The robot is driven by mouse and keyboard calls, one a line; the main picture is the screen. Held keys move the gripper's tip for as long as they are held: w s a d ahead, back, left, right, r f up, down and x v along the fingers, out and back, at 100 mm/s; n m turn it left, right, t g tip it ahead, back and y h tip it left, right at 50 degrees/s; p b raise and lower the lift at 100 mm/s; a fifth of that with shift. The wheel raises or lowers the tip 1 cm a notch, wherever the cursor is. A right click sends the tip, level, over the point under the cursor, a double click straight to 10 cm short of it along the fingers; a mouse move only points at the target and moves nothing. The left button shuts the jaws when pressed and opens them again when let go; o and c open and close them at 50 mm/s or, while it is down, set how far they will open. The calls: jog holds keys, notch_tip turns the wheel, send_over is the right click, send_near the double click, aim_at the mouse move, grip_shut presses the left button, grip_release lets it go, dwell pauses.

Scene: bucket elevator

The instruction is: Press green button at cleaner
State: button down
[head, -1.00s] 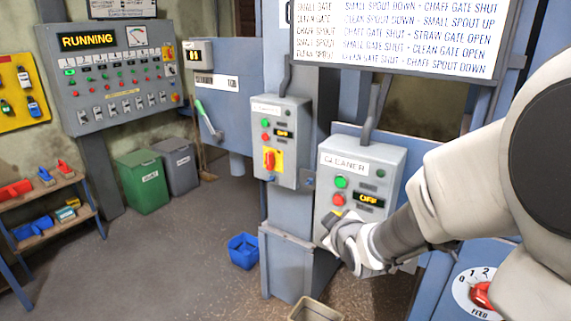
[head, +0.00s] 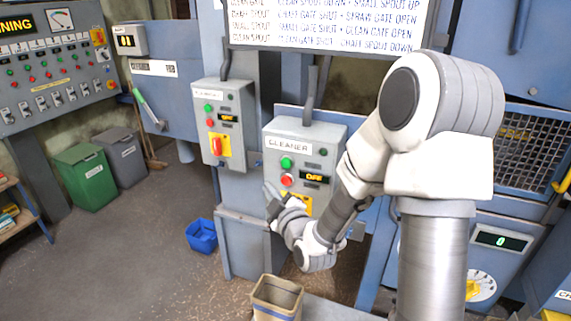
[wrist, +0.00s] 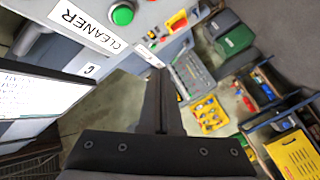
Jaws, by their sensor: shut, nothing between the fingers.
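The grey cleaner box (head: 330,140) is in the middle of the head view, labelled CLEANER. In the wrist view the green button (wrist: 122,14) is at the top edge, left of my gripper's shut fingers (wrist: 160,85). The fingers are empty and apart from the button.
Another control box (head: 225,110) with a red switch on yellow is to the left. A blue bucket (head: 201,236) and a tan bin (head: 277,297) stand on the floor below. Green and grey bins (head: 122,155) stand farther left. A sign board (head: 330,25) hangs above the cleaner box.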

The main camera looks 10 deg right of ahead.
aim_at(282, 165)
jog(key=shift+w+d+p, duration=0.2)
jog(key=shift+w+d, duration=0.65)
jog(key=shift+w, duration=0.3)
jog(key=shift+w+d+p, duration=0.2)
jog(key=shift+w+d, duration=0.65)
jog(key=shift+w, duration=0.3)
jog(key=shift+w+d+p, duration=0.2)
jog(key=shift+w+d, duration=0.65)
jog(key=shift+w, duration=0.3)
jog(key=shift+w+f, duration=0.1)
jog(key=shift+w+d+b, duration=0.25)
jog(key=shift+b, duration=0.35)
jog(key=shift+w+d+b, duration=0.3)
jog(key=shift+w+b, duration=0.05)
jog(key=shift+w, duration=0.05)
jog(key=shift+s+a, duration=0.1)
jog(key=shift+s, duration=0.05)
jog(key=shift+s+a+b, duration=0.4)
jog(key=shift+s+b, duration=0.2)
